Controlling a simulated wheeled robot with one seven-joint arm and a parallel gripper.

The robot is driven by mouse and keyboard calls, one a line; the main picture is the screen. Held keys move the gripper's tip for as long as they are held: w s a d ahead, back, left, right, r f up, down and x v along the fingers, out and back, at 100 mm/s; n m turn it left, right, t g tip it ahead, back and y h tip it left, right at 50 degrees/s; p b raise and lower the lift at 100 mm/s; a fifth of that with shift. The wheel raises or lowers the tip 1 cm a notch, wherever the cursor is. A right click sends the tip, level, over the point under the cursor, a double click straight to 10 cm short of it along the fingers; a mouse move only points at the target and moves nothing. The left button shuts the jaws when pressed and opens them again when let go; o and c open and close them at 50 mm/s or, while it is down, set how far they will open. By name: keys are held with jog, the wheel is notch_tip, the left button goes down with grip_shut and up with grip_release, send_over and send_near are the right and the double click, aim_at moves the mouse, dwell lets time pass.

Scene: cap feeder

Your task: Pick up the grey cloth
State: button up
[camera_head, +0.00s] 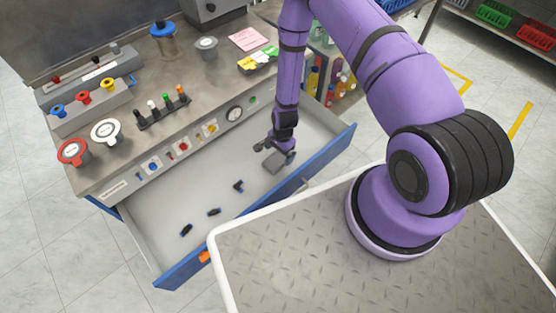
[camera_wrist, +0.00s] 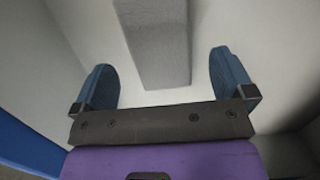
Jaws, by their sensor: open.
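The grey cloth (camera_head: 274,161) lies as a small grey block-like shape on the floor of the open blue-fronted drawer (camera_head: 168,226), towards its right end. In the wrist view the grey cloth (camera_wrist: 158,45) is a long grey shape between and beyond my two fingers. My gripper (camera_head: 273,149) is down inside the drawer at the cloth, and in the wrist view my gripper (camera_wrist: 165,80) is open with blue-padded fingers apart, one on each side of the cloth's near end. I see no finger touching the cloth. The exact height gap cannot be told.
Several small black parts (camera_head: 213,212) lie in the drawer left of the cloth. The drawer's blue front wall (camera_head: 325,160) stands close to my gripper. The bench (camera_head: 190,85) above holds jars, knobs and notes. The drawer floor between cloth and black parts is mostly clear.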

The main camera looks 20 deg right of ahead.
aim_at(278, 158)
jog(key=shift+s+a+f, duration=0.1)
jog(key=shift+a+f, duration=0.05)
jog(key=shift+f, duration=0.65)
jog(key=shift+a+f, duration=0.1)
jog(key=shift+f, duration=0.65)
jog(key=c, duration=1)
jog(key=shift+o, duration=0.2)
jog(key=shift+r, duration=0.1)
notch_tip(278, 158, up, 10)
